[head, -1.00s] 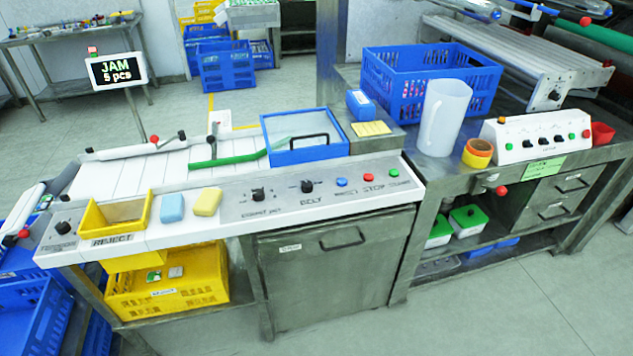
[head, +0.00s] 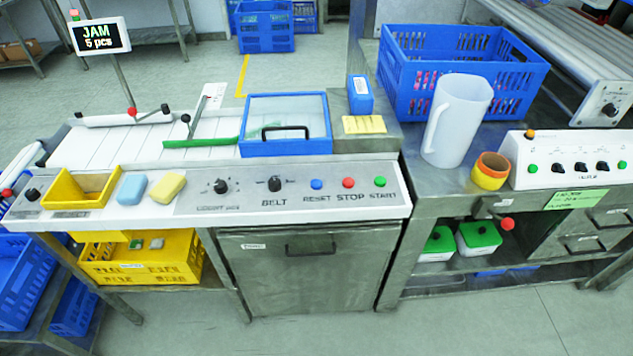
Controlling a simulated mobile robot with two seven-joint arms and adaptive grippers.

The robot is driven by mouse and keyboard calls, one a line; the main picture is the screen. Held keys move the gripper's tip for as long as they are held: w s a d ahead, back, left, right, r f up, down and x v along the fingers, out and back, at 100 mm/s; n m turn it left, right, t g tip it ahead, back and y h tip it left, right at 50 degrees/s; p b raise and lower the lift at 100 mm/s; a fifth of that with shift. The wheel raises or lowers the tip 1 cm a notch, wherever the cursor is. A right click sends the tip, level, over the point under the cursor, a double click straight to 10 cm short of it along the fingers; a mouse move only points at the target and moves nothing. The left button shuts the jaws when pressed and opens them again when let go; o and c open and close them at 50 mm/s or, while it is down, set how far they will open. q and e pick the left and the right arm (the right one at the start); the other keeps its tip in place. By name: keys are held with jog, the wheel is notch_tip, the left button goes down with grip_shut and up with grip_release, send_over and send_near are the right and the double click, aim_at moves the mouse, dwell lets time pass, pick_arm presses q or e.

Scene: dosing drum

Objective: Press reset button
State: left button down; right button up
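The blue reset button (head: 317,184) sits on the sloped front panel (head: 240,203) of the belt machine, with the word RESET under it. To its right are the red stop button (head: 348,182) and the green start button (head: 380,181). To its left are the black belt knob (head: 274,183) and another black knob (head: 220,186). The display (head: 100,36) at the upper left reads JAM, 5 pcs. Neither of my grippers shows in the head view.
A blue-framed clear lid (head: 285,150) with a black handle stands behind the buttons. Blue (head: 132,188) and yellow (head: 167,186) sponges lie left on the panel's edge, beside a yellow reject bin (head: 52,194). A white jug (head: 457,120) stands right. Floor in front is clear.

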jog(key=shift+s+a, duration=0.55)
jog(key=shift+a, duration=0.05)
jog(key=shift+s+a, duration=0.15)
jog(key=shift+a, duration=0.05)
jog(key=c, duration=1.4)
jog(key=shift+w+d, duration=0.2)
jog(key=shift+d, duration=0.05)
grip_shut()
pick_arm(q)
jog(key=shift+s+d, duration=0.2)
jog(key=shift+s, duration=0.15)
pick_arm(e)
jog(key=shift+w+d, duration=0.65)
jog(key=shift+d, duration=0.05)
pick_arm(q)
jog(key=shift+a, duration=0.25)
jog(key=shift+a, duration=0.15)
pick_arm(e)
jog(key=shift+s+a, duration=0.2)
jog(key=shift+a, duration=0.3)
